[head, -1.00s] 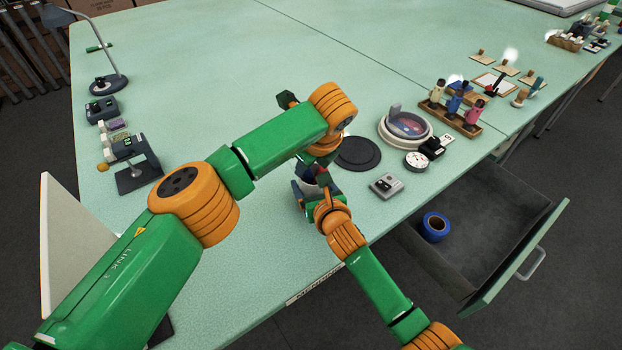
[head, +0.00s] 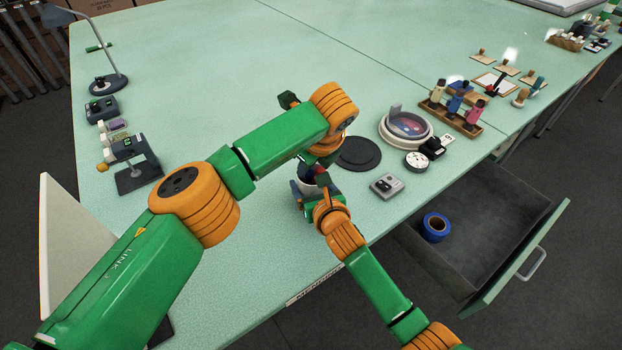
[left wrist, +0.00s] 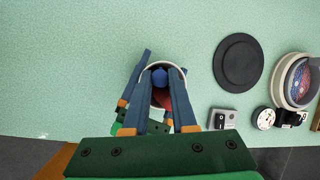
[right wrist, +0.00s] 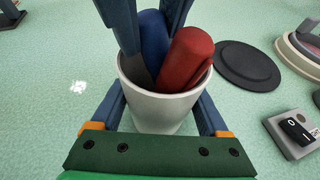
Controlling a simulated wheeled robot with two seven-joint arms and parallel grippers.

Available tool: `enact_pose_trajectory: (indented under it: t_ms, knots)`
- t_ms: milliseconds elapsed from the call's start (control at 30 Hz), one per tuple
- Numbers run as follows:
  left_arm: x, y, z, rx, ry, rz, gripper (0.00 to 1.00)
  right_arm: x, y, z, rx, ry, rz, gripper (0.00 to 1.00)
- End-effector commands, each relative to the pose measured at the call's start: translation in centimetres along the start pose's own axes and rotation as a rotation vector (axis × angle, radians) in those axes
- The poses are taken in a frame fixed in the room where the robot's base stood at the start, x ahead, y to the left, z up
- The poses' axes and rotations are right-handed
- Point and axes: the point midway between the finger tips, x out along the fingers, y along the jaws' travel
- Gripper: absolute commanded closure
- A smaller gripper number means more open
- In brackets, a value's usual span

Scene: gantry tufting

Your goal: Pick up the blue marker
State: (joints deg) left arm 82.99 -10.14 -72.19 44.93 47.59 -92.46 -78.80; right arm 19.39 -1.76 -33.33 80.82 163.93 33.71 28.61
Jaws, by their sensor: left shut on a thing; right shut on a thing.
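The blue marker (right wrist: 154,36) stands in a pale cup (right wrist: 160,110) beside a red marker (right wrist: 187,58). My left gripper (left wrist: 160,82) reaches down over the cup, its fingers shut on the blue marker (left wrist: 160,74); in the right wrist view its fingers come in from the top. The marker's lower part is hidden inside the cup. My right gripper (right wrist: 162,98) is shut on the cup, with one finger on each side of it. In the head view the right gripper (head: 320,196) and cup are partly hidden by my arms.
A black round disc (head: 358,153), a grey switch box (head: 386,186) and a round dish (head: 405,127) lie to the right of the cup. An open drawer (head: 490,250) with blue tape (head: 435,227) juts out at the front right.

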Motion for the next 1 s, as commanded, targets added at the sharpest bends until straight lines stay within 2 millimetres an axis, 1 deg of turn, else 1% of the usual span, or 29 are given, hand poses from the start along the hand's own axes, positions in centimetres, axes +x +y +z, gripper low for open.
enact_pose_trajectory:
  t_ms: [167,267,367,400,500,600,733,933,967,1000]
  knots:
    - [0.2,0.2,0.1,-0.001,-0.002,0.009,1.00,0.0,-0.1,0.0,-0.001,-0.002,-0.003,0.78]
    - [-0.6,0.0,0.5,-0.002,-0.004,0.008,1.00,0.0,-0.2,0.0,-0.002,-0.001,-0.004,0.78]
    - [-2.9,-0.5,1.4,-0.004,-0.005,0.004,1.00,0.0,-0.2,0.0,-0.001,0.001,-0.004,0.78]
    - [-4.0,-0.7,1.8,-0.003,-0.005,0.003,1.00,0.0,-0.2,-0.1,-0.001,0.002,-0.005,0.78]
    - [-6.5,-1.2,2.8,-0.003,-0.005,0.003,1.00,0.0,-0.2,-0.2,-0.001,0.004,-0.005,0.78]
    - [-8.1,-1.6,3.5,-0.003,-0.005,0.002,1.00,0.0,-0.2,-0.2,-0.001,0.006,-0.005,0.78]
    - [-9.0,-1.7,3.8,0.000,-0.004,0.004,1.00,0.0,-0.2,-0.3,0.000,0.008,-0.005,0.78]
    - [-9.1,-1.7,3.8,0.001,-0.004,0.003,1.00,0.0,-0.2,-0.4,0.000,0.011,-0.005,0.78]
    - [-9.1,-1.7,3.8,0.001,-0.004,0.003,1.00,0.0,-0.2,-0.4,0.000,0.011,-0.005,0.16]
    - [-9.1,-1.7,3.8,0.001,-0.004,0.003,1.00,0.0,-0.2,-0.4,0.000,0.010,-0.005,0.06]
